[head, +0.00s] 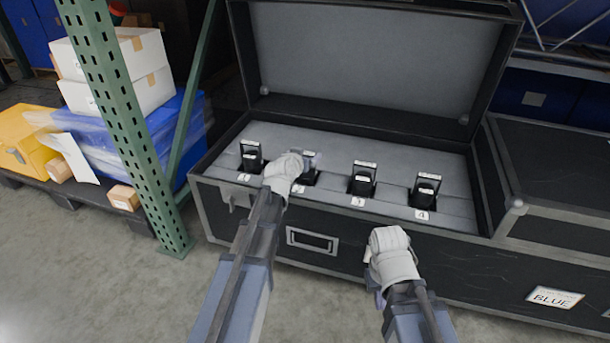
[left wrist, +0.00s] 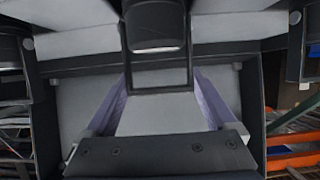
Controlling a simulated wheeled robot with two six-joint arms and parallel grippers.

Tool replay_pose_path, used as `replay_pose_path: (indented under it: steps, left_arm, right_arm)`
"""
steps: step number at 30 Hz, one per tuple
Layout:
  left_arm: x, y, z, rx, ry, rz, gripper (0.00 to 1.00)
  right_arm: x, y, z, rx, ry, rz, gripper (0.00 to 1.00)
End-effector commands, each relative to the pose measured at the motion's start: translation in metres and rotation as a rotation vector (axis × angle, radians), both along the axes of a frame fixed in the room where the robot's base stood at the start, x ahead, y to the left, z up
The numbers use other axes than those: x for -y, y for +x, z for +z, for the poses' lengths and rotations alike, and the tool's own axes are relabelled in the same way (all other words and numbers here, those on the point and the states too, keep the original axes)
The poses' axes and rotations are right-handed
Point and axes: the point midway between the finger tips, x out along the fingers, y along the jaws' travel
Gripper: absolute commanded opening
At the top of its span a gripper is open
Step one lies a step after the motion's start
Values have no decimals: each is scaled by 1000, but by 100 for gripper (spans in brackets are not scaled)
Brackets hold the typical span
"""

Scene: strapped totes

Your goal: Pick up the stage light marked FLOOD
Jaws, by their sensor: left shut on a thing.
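Several small black stage lights with pale label strips stand in a row of slots in the grey foam of an open case (head: 340,255). Number cards stand in front of the slots. My left gripper (head: 309,163) is at the second slot from the left, shut on the light there, which it mostly hides. In the left wrist view that light (left wrist: 157,22) shows as a dark body and frame between my purple-grey fingers. Other lights stand at the first slot (head: 251,158), third (head: 362,180) and fourth (head: 425,192). No FLOOD marking is readable. My right gripper (head: 388,250) is in front of the case, its fingers unclear.
The case's raised lid (head: 370,50) stands behind the slots. A closed black case (head: 560,170) adjoins on the right. A green rack post (head: 125,110) stands left, with white boxes (head: 115,65) and a yellow case (head: 28,140) behind. The floor at front left is clear.

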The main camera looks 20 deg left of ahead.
Motion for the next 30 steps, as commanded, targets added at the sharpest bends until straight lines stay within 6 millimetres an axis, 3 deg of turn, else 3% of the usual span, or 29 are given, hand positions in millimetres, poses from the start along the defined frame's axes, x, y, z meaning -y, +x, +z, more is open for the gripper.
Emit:
replay_pose_path:
  steps: [1,9,22,30]
  left_arm:
    - [0,0,0,0,0,0,28]
    - [0,0,0,0,0,0,0]
    - [0,0,4,2,0,1,0]
    - [0,0,27,2,0,1,0]
  right_arm:
    - [0,0,0,0,0,0,0]
    - [0,0,0,0,0,0,0]
    - [0,0,4,0,0,0,0]
    - [0,0,27,-1,0,0,0]
